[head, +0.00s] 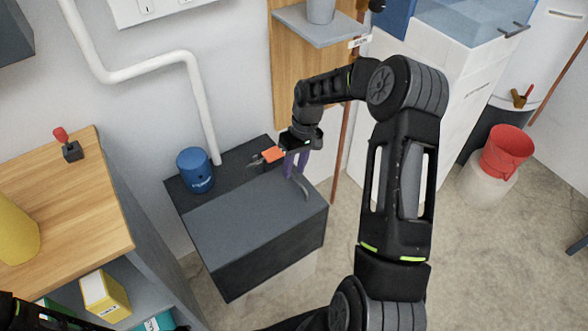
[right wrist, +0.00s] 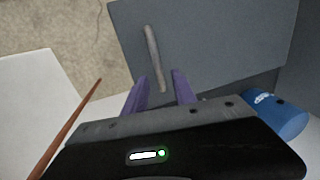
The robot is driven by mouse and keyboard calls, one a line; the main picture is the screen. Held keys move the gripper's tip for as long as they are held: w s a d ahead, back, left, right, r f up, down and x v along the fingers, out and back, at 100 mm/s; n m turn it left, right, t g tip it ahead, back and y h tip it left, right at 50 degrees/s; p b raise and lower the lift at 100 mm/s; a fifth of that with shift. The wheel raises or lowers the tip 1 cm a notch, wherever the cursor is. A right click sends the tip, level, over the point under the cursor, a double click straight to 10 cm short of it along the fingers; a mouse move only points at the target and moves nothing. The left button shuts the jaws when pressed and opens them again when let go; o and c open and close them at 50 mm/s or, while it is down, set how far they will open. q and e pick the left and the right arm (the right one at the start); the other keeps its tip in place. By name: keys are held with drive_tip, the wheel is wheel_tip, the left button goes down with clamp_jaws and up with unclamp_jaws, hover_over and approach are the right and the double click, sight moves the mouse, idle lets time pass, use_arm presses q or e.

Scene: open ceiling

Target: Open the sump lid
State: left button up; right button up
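The sump is a low dark grey box (head: 262,262) on the floor against the wall. Its flat grey lid (head: 245,219) lies level on top and looks closed; it fills much of the right wrist view (right wrist: 220,45). My right gripper (head: 297,164), with purple fingers, is just above and behind the handle. In the right wrist view its fingers are apart, and the near end of the handle (right wrist: 153,55) appears between the fingertips. I cannot tell whether they touch it. My left gripper is not in view.
A blue canister (head: 195,170) and an orange item (head: 273,154) are at the back of the sump. A wooden-topped bench (head: 70,200) stands at left. A thin reddish pole (head: 338,160) rises just right of the sump.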

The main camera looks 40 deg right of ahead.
drive_tip(key=shift+a+f, duration=0.1)
drive_tip(key=shift+f, duration=0.3)
drive_tip(key=shift+c, duration=0.5)
clamp_jaws()
idle(0.7)
